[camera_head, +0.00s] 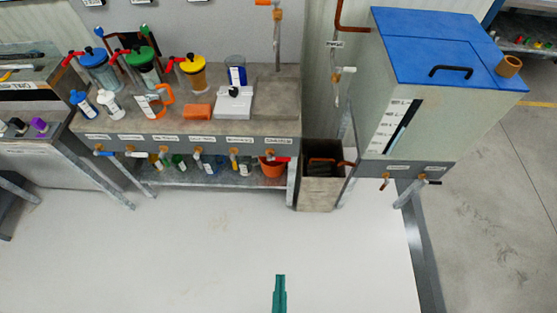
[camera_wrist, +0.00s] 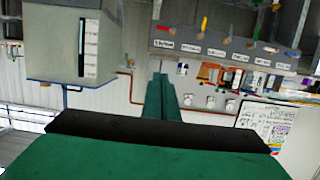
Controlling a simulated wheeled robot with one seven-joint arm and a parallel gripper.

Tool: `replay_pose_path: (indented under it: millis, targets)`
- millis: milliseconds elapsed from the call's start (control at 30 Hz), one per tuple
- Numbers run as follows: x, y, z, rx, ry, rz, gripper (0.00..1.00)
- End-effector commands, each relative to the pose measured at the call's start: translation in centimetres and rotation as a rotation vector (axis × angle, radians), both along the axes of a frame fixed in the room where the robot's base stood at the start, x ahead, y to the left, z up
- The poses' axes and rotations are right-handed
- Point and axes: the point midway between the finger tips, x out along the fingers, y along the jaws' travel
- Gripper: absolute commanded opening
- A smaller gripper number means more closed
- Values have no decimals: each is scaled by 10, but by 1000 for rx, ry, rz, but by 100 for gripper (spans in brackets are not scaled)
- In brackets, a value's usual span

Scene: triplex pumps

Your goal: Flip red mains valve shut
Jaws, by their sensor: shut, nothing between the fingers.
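The red-handled valve (camera_head: 281,158) is at the right end of the row of valves along the bench's front edge. Its handle lies roughly sideways, below a small label too blurred to read. In the wrist view, which looks upside down, the red handle (camera_wrist: 163,28) shows near the top. My gripper (camera_head: 280,280) has green fingers pressed together and empty. It is in front of the bench over the pale floor, well apart from the valve. In the wrist view the fingertips (camera_wrist: 160,80) point towards the bench and the wall.
Other valves with blue, orange and yellow handles line the bench front (camera_head: 190,143). Pumps with blue, green and yellow tops (camera_head: 142,62) stand on the bench. A grey bin (camera_head: 322,190) and a blue-lidded tank (camera_head: 440,45) stand to the right. The pale floor (camera_head: 200,245) in front is clear.

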Motion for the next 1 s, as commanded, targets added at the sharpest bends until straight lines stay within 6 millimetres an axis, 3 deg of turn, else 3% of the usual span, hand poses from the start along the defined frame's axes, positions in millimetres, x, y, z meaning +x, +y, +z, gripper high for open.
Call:
replay_pose_path:
  millis: [200,367,700,1000]
  targets:
    - [6,0,-5,1,4,-1,0]
    - [34,1,-26,5,27,-6,0]
    - [138,5,-80,16,126,-7,0]
    - [238,5,-96,17,217,-5,0]
